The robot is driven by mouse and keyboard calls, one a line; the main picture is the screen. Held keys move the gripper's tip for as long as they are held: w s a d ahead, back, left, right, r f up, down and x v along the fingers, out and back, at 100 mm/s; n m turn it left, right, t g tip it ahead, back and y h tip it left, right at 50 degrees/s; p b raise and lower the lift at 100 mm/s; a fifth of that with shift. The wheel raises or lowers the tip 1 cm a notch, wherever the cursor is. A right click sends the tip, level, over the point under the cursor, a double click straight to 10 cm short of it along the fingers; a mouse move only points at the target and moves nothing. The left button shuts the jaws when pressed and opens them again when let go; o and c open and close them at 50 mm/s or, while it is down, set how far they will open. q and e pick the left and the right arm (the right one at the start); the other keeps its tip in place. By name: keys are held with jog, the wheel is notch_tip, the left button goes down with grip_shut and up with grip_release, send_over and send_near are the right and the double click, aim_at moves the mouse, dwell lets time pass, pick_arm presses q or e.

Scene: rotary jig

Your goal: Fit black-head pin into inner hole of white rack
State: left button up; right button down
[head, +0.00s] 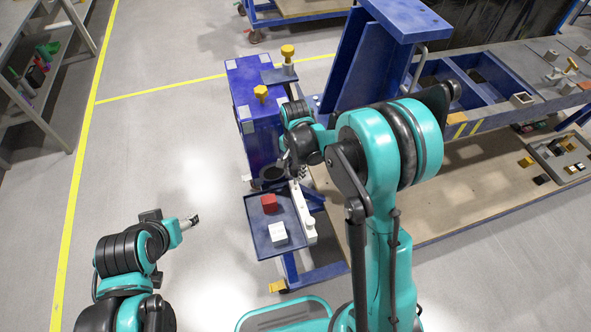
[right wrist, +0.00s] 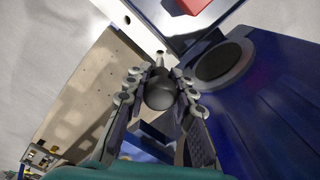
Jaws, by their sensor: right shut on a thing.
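My right gripper (right wrist: 160,76) is shut on the pin, whose round black head (right wrist: 160,93) sits between the fingers in the right wrist view. The pale shank (right wrist: 160,61) points towards the white rack (right wrist: 139,27), its tip at or just over the rack's near end; whether it is in a hole I cannot tell. One dark hole shows farther along the rack. In the head view the right gripper (head: 291,169) is at the far end of the white rack (head: 300,203), with the pin mostly hidden. My left gripper (head: 193,220) is apart over the floor; its jaws are too small to read.
A dark tray (head: 258,222) beside the rack holds a red block (head: 269,203) and a white block (head: 278,234). A dark round cup (head: 273,172) stands next to the right gripper. A blue box (head: 246,85) and yellow-topped knobs (head: 288,51) lie beyond. Open floor is left.

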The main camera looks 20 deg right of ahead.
aim_at(296, 184)
jog(key=shift+f+b, duration=0.4)
jog(key=shift+f, duration=0.4)
jog(key=shift+b, duration=0.35)
dwell(1.0)
jog(key=shift+f+b, duration=2.55)
jog(key=shift+f, duration=0.4)
jog(key=c, duration=1.2)
grip_release()
notch_tip(296, 184, up, 12)
